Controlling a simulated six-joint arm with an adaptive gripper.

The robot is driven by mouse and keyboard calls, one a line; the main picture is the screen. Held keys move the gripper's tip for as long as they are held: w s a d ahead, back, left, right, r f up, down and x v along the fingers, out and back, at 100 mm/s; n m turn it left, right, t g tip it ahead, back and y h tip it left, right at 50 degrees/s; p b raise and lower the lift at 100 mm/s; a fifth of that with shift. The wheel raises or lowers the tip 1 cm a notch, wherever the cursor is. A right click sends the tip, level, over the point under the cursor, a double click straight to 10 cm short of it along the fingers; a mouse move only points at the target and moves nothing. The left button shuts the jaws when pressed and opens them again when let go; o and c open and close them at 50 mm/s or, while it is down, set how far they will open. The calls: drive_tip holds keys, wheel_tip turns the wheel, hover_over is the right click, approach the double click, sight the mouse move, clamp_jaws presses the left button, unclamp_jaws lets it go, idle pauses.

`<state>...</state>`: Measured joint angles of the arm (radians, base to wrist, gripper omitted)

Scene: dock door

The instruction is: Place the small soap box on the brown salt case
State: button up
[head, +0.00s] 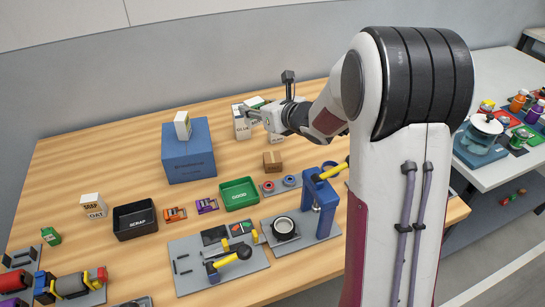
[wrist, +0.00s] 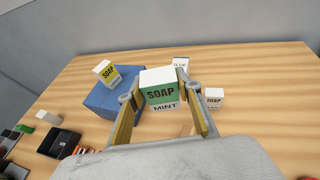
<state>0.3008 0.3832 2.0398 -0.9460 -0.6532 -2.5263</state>
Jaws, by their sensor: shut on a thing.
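My gripper (head: 250,112) is shut on a white and green soap box marked SOAP MINT (wrist: 160,86), between its two fingers in the wrist view. In the head view it is above the table's back part, by the glue box, and the held box is partly hidden. A small brown box (head: 272,161) stands on the table below and to the right of my gripper; its lettering is too small to read. Another soap box with a yellow label (wrist: 108,73) stands on a blue case (head: 188,152), left of my gripper. A third soap box, marked OAT (head: 93,206), stands at the left.
A white glue box (head: 241,130) and another white box (head: 277,139) stand near my gripper. A black SCRAP tray (head: 135,221) and green GOOD tray (head: 239,195) lie in front. A blue press (head: 320,200) stands right of the trays. Bare wood lies left of the blue case.

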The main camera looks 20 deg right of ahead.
drive_tip(key=shift+w+d+r+n+g+y, duration=0.3)
drive_tip(key=shift+w+r+n+y, duration=0.2)
drive_tip(key=shift+w+n+y, duration=0.25)
drive_tip(key=shift+d+n+g+y, duration=0.1)
drive_tip(key=shift+n+g+y, duration=0.2)
drive_tip(key=shift+n+y, duration=0.15)
drive_tip(key=shift+d+f+n+g+y, duration=0.1)
drive_tip(key=shift+d+n+g+y, duration=0.2)
drive_tip(key=shift+n+y, duration=0.2)
drive_tip(key=s+d+f+n+g+y, duration=0.2)
drive_tip(key=s+d+f, duration=0.1)
drive_tip(key=shift+s+d+f+n+y, duration=0.1)
drive_tip(key=shift+d+f+n+y, duration=0.05)
drive_tip(key=shift+d+n+y, duration=0.2)
drive_tip(key=shift+a+f, duration=0.1)
hover_over(274, 157)
drive_tip(key=shift+f, duration=3.05)
drive_tip(key=shift+f, duration=0.1)
drive_tip(key=shift+f, duration=1.8)
